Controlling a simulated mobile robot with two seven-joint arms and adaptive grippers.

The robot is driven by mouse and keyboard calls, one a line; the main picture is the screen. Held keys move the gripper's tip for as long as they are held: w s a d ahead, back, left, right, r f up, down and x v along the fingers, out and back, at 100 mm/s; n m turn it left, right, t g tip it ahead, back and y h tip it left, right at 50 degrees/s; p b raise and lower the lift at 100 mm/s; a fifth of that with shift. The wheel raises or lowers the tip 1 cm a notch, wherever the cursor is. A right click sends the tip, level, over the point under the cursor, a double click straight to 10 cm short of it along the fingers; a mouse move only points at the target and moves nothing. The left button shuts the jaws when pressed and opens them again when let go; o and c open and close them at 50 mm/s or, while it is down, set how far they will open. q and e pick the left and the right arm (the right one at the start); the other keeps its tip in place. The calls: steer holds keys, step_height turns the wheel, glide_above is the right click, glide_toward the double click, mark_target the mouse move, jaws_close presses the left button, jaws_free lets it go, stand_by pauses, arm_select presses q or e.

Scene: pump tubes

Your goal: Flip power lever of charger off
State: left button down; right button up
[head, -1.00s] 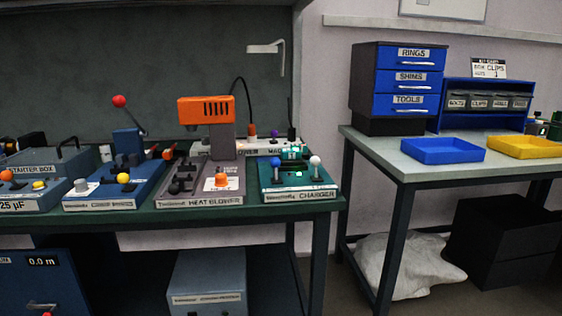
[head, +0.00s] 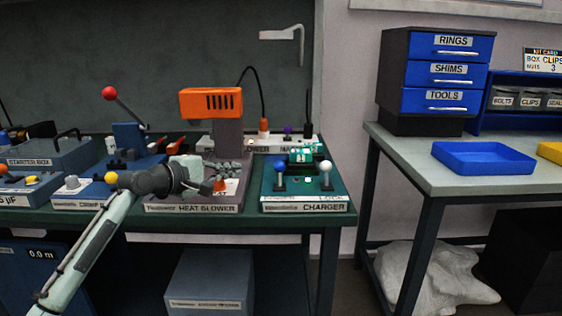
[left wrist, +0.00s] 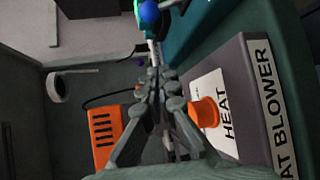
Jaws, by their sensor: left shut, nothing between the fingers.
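The teal charger (head: 306,203) sits at the right end of the workbench. It has a lever with a blue knob (head: 279,167) on its left and a lever with a white knob (head: 326,167) on its right. A label by the white-knobbed lever reads LOCK; the one by the blue is unreadable. My left gripper (head: 237,169) is shut and empty over the heat blower, left of the blue-knobbed lever and apart from it. In the left wrist view the shut fingers (left wrist: 157,75) point towards the blue knob (left wrist: 149,12). My right gripper is out of view.
The heat blower (head: 195,208), with its orange head (head: 211,103) and an orange knob (head: 219,185), lies under and behind my left gripper. A power strip (head: 252,145) with plugs stands behind the charger. The bench edge right of the charger is clear.

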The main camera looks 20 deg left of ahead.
mark_target(280, 171)
arm_select(q)
steer(key=shift+w+d, duration=0.1)
steer(key=shift+w, duration=0.2)
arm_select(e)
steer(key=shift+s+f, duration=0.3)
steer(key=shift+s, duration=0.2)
arm_select(q)
steer(key=x, duration=1)
steer(key=shift+d+r+p, duration=0.1)
steer(key=shift+d+p, duration=0.1)
steer(key=shift+p, duration=0.1)
steer(key=shift+s+d+r+p, duration=0.2)
steer(key=shift+s+d+p, duration=0.05)
steer(key=shift+s+d, duration=0.45)
steer(key=shift+s+d+r+p, duration=0.2)
steer(key=shift+s+d+p, duration=0.05)
steer(key=shift+s+d, duration=0.4)
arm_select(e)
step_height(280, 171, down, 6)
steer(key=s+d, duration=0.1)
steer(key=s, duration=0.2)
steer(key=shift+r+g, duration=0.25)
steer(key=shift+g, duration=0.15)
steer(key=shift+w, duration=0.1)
